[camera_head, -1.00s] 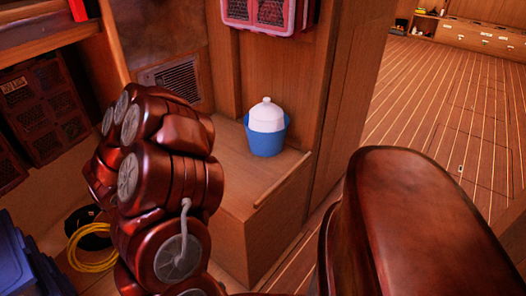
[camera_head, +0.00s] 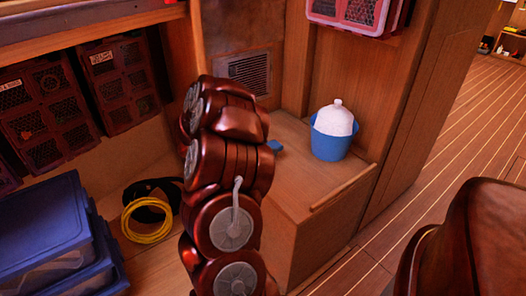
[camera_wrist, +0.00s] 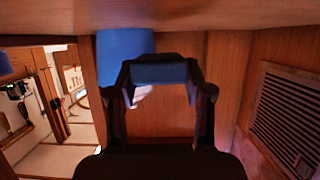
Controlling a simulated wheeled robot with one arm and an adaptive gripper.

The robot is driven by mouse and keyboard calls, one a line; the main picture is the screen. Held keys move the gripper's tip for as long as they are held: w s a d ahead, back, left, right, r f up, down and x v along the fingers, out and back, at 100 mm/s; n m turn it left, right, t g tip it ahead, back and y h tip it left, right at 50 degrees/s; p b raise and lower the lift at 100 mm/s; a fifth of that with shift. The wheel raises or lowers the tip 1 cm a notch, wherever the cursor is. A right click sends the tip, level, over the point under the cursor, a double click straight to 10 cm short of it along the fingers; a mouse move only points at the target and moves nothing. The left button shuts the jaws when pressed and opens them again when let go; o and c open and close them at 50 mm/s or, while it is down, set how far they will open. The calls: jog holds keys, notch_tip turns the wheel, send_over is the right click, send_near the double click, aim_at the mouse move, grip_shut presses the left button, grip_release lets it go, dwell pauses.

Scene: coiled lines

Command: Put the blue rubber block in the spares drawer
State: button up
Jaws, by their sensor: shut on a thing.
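The blue rubber block (camera_wrist: 160,74) is held between the two fingertips of my gripper (camera_wrist: 160,82) in the wrist view, which appears upside down. A wooden surface lies close to the block in that view; I cannot tell whether they touch. In the head view a small blue piece (camera_head: 275,146), apparently the block, shows beside my arm over the wooden bench (camera_head: 300,185). My gripper itself is hidden behind my arm there. I cannot pick out the spares drawer in either view.
A blue bucket (camera_head: 328,146) with a white lidded item in it stands on the bench. A vent grille (camera_head: 250,72) is on the wall behind. Blue bins (camera_head: 45,235), a yellow coiled line (camera_head: 150,225) and dark crates (camera_head: 42,122) are at left. Open plank floor (camera_head: 440,150) lies right.

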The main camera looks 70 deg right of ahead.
jog(key=shift+w+d+f+b, duration=0.1)
jog(key=shift+w+d+b, duration=0.1)
jog(key=shift+w+d, duration=0.35)
jog(key=shift+w+d+b, duration=0.15)
jog(key=shift+w+d, duration=0.15)
jog(key=shift+d, duration=0.4)
jog(key=shift+w+d+f+b, duration=0.1)
jog(key=shift+w+d+b, duration=0.1)
jog(key=shift+w+d, duration=0.35)
jog(key=shift+s+d+f+b, duration=0.1)
jog(key=shift+f+b, duration=0.95)
jog(key=shift+f, duration=0.6)
jog(key=shift+f, duration=0.1)
jog(key=o, duration=1.2)
jog(key=shift+c, duration=0.2)
jog(key=p+v, duration=0.4)
jog(key=v, duration=0.6)
jog(key=shift+a+r, duration=0.2)
jog(key=shift+r, duration=0.05)
jog(key=shift+w+a+r+p, duration=0.15)
jog(key=shift+w+a+p, duration=0.25)
jog(key=shift+w+a, duration=0.2)
